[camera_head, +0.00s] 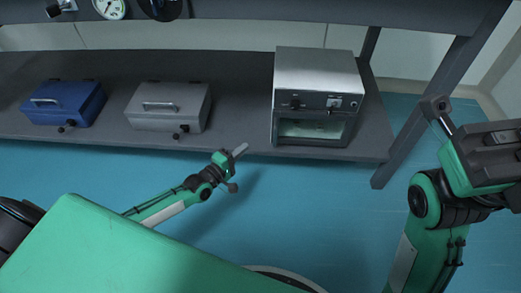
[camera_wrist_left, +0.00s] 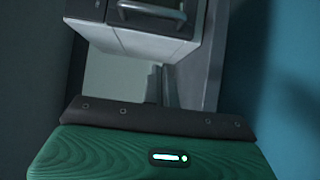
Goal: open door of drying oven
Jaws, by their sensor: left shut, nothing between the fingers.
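The drying oven (camera_head: 317,68) is a silver box with a dark control panel, standing on the shelf right of centre in the head view. Its door, with a pale glass window (camera_head: 310,129), is at the lower front and looks shut. My left gripper (camera_head: 240,150) is in front of the shelf, left of and below the oven, apart from it. Its fingers are together and empty, and they also show in the left wrist view (camera_wrist_left: 160,85). My right arm is at the right edge; its fingertips are not clear.
A grey box with a handle (camera_head: 175,97) and a blue box with a handle (camera_head: 64,94) stand left of the oven on the dark shelf (camera_head: 240,128). A grey post (camera_head: 425,105) stands right of the oven.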

